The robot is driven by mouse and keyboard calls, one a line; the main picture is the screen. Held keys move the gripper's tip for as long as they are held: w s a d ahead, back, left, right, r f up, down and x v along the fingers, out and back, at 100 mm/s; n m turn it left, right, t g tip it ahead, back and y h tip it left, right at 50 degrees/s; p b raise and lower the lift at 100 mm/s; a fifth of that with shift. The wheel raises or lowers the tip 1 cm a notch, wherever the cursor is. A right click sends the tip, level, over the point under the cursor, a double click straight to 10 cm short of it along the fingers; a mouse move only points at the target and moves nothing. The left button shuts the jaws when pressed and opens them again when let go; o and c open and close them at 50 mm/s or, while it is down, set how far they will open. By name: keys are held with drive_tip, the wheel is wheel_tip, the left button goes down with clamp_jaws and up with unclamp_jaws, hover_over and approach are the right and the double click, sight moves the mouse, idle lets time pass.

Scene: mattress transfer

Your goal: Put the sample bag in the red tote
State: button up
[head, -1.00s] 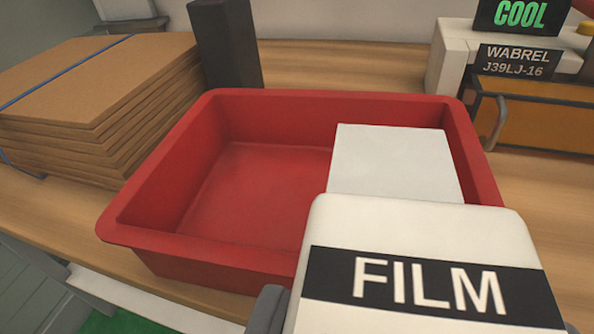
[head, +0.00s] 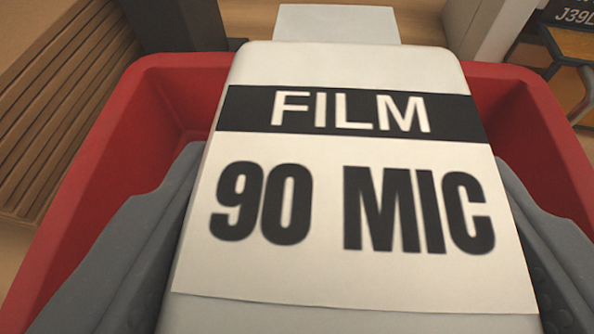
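The sample bag (head: 345,275) is a pale, rounded pack with a white label reading FILM 90 MIC. It fills the middle of the view. A pale flat piece (head: 337,24) shows beyond its far end. My gripper (head: 350,160) has one grey finger against each side of the bag and is shut on it. The red tote (head: 95,165) lies behind and around the bag in the view, with its left and right walls showing. The bag is over or within the tote's opening; I cannot tell its height above the floor, which is mostly hidden.
A white object (head: 490,30) and an orange box (head: 578,45) with a grey handle are at the far right, close to the tote.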

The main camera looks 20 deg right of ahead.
drive_tip(key=shift+f+b, duration=0.7)
drive_tip(key=shift+f, duration=1.05)
drive_tip(key=shift+f, duration=0.3)
drive_tip(key=o, duration=1)
drive_tip(key=shift+o, duration=0.2)
